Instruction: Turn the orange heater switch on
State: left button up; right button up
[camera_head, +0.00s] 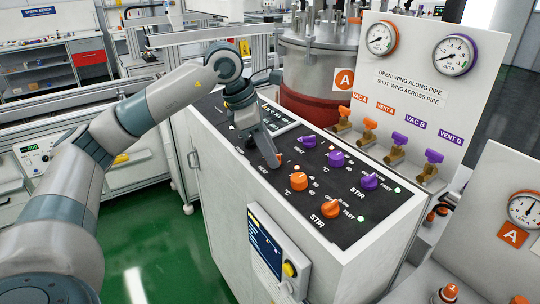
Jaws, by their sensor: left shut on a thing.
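My left arm comes in from the left and reaches down over the black control panel (335,228) on top of the white cabinet. My left gripper (271,156) points down at the panel's near-left part, by a HEAT label. It is shut on the orange heater switch (279,159), which it mostly hides; only a bit of orange shows at the fingertips. Which way the switch is set cannot be told. My right gripper is not in view.
An orange °C knob (299,181) and an orange STIR knob (331,208) sit close by, with purple knobs (336,159) behind. Valves (369,127) stand under the gauge board (423,85). A metal vessel (318,65) stands behind the panel. A screen box (270,247) is on the cabinet front.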

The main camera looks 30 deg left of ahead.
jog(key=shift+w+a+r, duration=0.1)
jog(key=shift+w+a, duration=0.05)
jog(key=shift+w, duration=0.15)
pick_arm(q)
jog(key=o, duration=1.1)
jog(key=shift+c, duration=0.2)
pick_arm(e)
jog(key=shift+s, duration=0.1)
pick_arm(q)
jog(key=shift+r, duration=0.15)
jog(key=shift+s+a+r, duration=0.15)
jog(key=shift+a+r, duration=0.05)
jog(key=shift+r, duration=0.4)
jog(key=b+v, duration=0.2)
jog(key=v, duration=1.4)
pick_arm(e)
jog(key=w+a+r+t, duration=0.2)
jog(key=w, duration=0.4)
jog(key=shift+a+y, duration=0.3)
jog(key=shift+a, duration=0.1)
